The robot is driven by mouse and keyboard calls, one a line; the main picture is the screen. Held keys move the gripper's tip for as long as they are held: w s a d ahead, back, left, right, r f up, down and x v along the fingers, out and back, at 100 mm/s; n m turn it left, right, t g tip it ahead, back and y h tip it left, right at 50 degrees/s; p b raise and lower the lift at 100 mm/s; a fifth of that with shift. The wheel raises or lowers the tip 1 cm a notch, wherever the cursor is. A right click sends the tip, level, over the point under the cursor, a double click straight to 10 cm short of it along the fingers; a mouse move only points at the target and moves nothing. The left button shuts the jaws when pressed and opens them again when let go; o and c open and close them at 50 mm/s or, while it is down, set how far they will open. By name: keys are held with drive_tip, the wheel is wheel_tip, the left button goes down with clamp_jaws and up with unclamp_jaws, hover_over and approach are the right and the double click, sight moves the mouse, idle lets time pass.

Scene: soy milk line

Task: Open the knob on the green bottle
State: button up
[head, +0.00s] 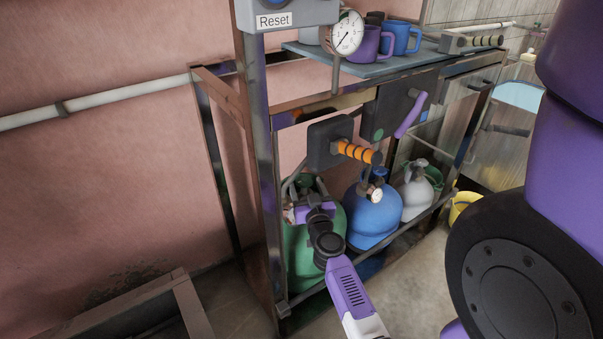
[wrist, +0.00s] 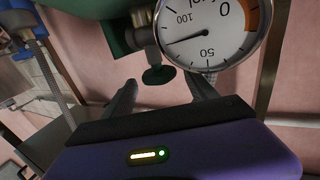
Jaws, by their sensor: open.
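The green bottle (head: 300,262) stands low in the rack at the left end of the bottle row; its upper part is partly hidden by my arm. In the wrist view a green edge of it (wrist: 92,22) shows at the top. A dark green knob (wrist: 158,76) sits on the metal valve stem below that edge, beside a round pressure gauge (wrist: 208,30). My gripper (wrist: 161,82) is open, with one finger on each side of the knob; I cannot tell whether they touch it. In the head view my gripper (head: 312,200) is at the bottle's top.
A blue bottle (head: 373,222) with a small gauge and a grey bottle (head: 416,190) stand to the right. The rack's metal post (head: 262,165) is close on the left. An orange-banded handle (head: 357,151) juts out above. A hose (wrist: 50,72) hangs at left in the wrist view.

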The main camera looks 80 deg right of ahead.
drive_tip(key=b+x, duration=0.1)
drive_tip(key=x, duration=0.5)
drive_tip(key=c, duration=1.3)
